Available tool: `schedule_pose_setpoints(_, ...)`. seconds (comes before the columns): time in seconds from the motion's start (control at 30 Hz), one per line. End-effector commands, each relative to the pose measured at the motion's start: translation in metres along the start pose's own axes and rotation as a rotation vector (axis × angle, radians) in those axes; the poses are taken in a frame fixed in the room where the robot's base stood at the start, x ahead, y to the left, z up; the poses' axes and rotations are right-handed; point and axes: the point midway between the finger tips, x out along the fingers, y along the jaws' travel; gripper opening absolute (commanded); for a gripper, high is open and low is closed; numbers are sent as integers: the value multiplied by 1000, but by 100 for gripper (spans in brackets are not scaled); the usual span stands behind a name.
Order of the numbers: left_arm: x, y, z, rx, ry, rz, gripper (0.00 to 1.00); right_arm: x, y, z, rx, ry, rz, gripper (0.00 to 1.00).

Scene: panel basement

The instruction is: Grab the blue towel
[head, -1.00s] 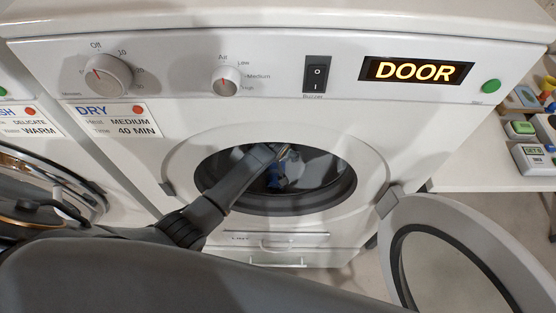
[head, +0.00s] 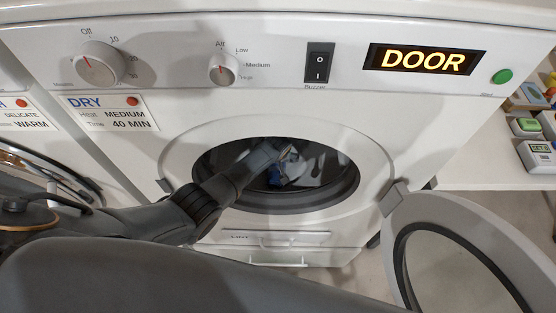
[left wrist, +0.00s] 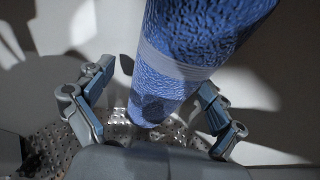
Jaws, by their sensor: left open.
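The blue towel (left wrist: 190,50) looks rolled up, with a paler band around it, in the left wrist view. A small part of the towel (head: 277,176) shows inside the dryer drum in the head view. My left gripper (left wrist: 155,115) is open, with one finger on each side of the towel's near end; I cannot tell whether they touch it. In the head view my left arm reaches through the dryer opening, and the gripper (head: 285,155) is partly hidden in the shadowed drum. My right gripper is not in view.
The dryer (head: 290,115) has a round opening with a dark rim. Its door (head: 385,235) hangs open at the lower right. A table (head: 485,165) with small devices stands at the right. A second machine (head: 25,150) is at the left.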

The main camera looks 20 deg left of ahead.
Motion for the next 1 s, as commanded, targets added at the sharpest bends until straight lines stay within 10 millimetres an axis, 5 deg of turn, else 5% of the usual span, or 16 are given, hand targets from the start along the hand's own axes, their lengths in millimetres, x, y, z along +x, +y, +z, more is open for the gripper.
schedule_pose_setpoints(0.2,0,0,0,0,0,1,94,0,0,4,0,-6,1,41)
schedule_pose_setpoints(0.5,0,0,0,1,0,1,33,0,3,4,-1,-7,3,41)
schedule_pose_setpoints(1.0,-8,1,3,1,1,2,31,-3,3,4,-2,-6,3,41)
